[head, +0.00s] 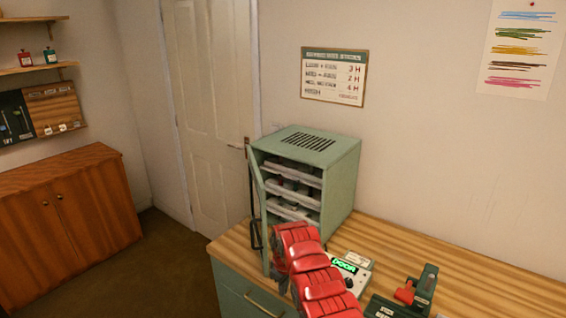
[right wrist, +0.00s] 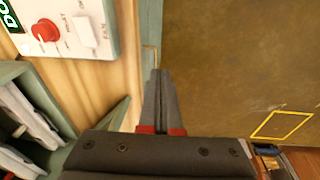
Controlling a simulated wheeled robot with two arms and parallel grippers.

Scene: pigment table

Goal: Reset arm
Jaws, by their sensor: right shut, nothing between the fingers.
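My right arm (head: 310,270) reaches in from the bottom of the head view as red links in front of the sage-green cabinet. My right gripper (right wrist: 160,74) shows in the right wrist view, its two dark fingers together with nothing between them. It is by the table's edge, with the brown floor beyond. The cabinet (head: 340,175) stands open on the table, with several trays (head: 292,190) inside. Its door (head: 258,200) is swung out to the left. My arm hides part of the cabinet's lower front. My left gripper is not in view.
A control box with a green display (head: 345,265) stands right of my arm; its red knob (right wrist: 45,30) shows in the right wrist view. A green and red device (head: 420,288) is farther right. The wooden tabletop (head: 480,280) is clear toward the right. A yellow outline (right wrist: 283,125) marks the floor.

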